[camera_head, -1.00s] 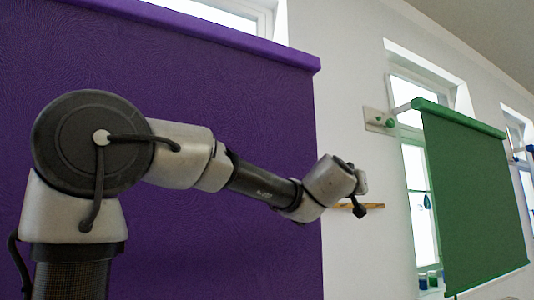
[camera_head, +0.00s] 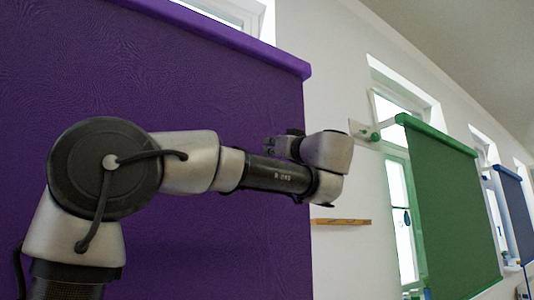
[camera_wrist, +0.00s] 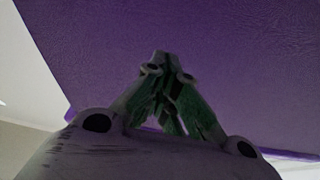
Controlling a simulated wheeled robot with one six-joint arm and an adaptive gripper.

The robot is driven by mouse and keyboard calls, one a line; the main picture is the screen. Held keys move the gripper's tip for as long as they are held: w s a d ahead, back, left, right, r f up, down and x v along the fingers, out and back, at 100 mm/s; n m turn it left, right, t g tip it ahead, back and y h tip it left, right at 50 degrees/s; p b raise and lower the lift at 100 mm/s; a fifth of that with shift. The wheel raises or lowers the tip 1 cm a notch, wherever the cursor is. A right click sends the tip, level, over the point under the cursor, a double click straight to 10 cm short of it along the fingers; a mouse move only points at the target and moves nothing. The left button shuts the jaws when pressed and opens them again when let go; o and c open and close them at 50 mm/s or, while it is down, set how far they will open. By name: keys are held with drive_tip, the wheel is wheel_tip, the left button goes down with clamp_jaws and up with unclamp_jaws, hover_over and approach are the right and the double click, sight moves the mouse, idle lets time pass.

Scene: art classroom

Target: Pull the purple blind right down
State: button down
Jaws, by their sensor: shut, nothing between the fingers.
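The purple blind (camera_head: 200,90) fills the left and middle of the head view, with its thick top roll along the upper edge. Its lower edge is out of the head view or hidden by my arm. In the wrist view the purple blind (camera_wrist: 230,50) spans the top and right, with one edge strip running below my fingers. My gripper (camera_wrist: 162,60) is shut, its fingertips together and empty in front of the purple cloth. I cannot tell whether they touch it. In the head view my wrist is folded back toward the blind's right part.
A small wooden ledge (camera_head: 340,221) juts from the white wall right of the purple blind. A green blind (camera_head: 455,205) and a blue blind (camera_head: 515,212) hang farther right. A bracket plate (camera_head: 361,131) with green knobs is beside the green blind.

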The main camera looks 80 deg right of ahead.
drive_tip(key=w+d+f, duration=0.1)
drive_tip(key=w+d, duration=0.3)
drive_tip(key=d, duration=0.1)
drive_tip(key=shift+w+d+f, duration=0.2)
drive_tip(key=shift+d+f, duration=0.1)
